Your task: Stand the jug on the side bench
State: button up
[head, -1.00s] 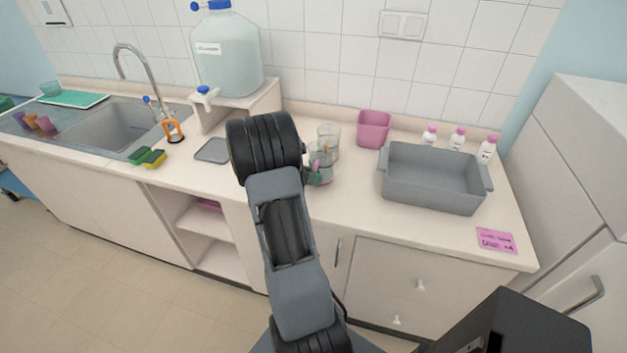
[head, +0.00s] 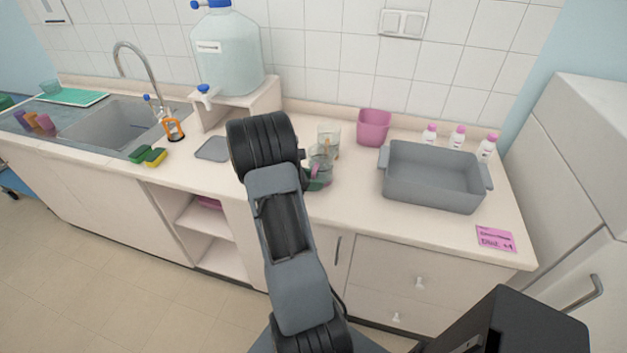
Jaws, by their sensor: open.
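A clear vessel with a pink part and greenish contents (head: 320,168) stands on the bench just right of my arm's black wrist. A second clear beaker (head: 329,138) stands right behind it. I cannot tell for sure which of these is the jug. My gripper (head: 302,155) is mostly hidden behind my wrist; only a small dark part shows, close to the front vessel's left side. It is open, and I cannot tell whether it touches the vessel.
A grey tub (head: 432,178), a pink pot (head: 374,127) and several small bottles (head: 457,138) stand to the right. A large water container (head: 228,55) sits on a raised shelf at the back. A sink (head: 105,125) is at left. The bench front between tub and vessels is clear.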

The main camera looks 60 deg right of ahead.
jog(key=shift+r, duration=0.1)
jog(key=shift+w+a+r, duration=0.1)
jog(key=shift+w, duration=0.05)
jog(key=b+v, duration=0.2)
jog(key=v, duration=1)
jog(key=s+a+r+m+t+y, duration=0.2)
jog(key=a+m+t+y, duration=0.1)
jog(key=a, duration=0.6)
jog(key=s+a+r+m+t+y, duration=0.1)
jog(key=s+a+m+t+y, duration=0.2)
jog(key=a, duration=0.7)
jog(key=s+a+r+m+t+y, duration=0.2)
jog(key=a+t, duration=0.4)
jog(key=a, duration=0.4)
jog(key=s+m+y, duration=0.1)
jog(key=m+y, duration=0.1)
jog(key=shift+a+r+t+y, duration=0.15)
jog(key=shift+r+t+y, duration=0.15)
